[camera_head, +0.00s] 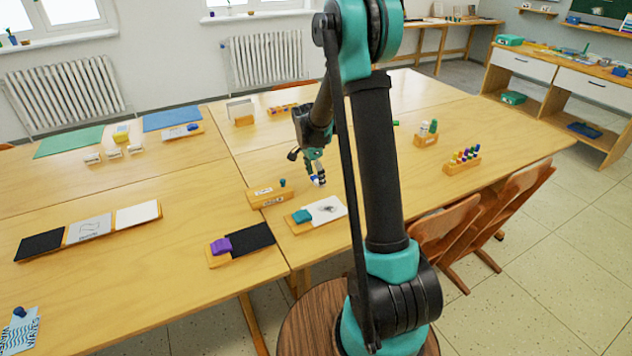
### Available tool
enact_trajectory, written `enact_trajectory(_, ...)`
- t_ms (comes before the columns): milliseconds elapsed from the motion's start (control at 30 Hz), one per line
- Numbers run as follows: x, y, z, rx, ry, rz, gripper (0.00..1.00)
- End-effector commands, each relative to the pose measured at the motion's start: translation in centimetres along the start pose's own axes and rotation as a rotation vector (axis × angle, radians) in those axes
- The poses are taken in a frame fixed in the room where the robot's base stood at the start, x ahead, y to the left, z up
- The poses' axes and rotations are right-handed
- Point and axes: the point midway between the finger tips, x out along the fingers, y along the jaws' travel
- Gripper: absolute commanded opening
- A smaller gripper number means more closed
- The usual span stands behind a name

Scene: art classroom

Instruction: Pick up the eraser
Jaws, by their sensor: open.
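My gripper (317,177) is open, pointing down close above the table (190,292), just behind the tray with the drawing. A small white and blue piece (315,181) shows at its fingertips; it may be the eraser, but it is too small to tell. I cannot tell if the fingers touch it. A teal block (302,216) lies on a wooden tray beside a white drawing sheet (326,209), in front of the gripper. A purple block (221,246) lies on another tray with a black sheet (252,238), further left and nearer.
A wooden block holder (268,196) stands left of the gripper. A bottle holder (426,140) and a rack of colored pieces (462,160) stand to the right. Chairs (446,229) line the right edge. The table's left part has wide bare areas.

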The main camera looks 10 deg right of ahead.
Motion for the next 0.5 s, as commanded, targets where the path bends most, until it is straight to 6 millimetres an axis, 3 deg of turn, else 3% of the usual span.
enact_trajectory(33,-0.01,0.0,0.0,0.0,0.0,0.0,0.67)
enact_trajectory(400,-0.04,0.01,0.0,0.0,0.0,0.0,0.23)
enact_trajectory(500,-0.04,0.01,0.0,0.0,0.0,0.0,0.23)
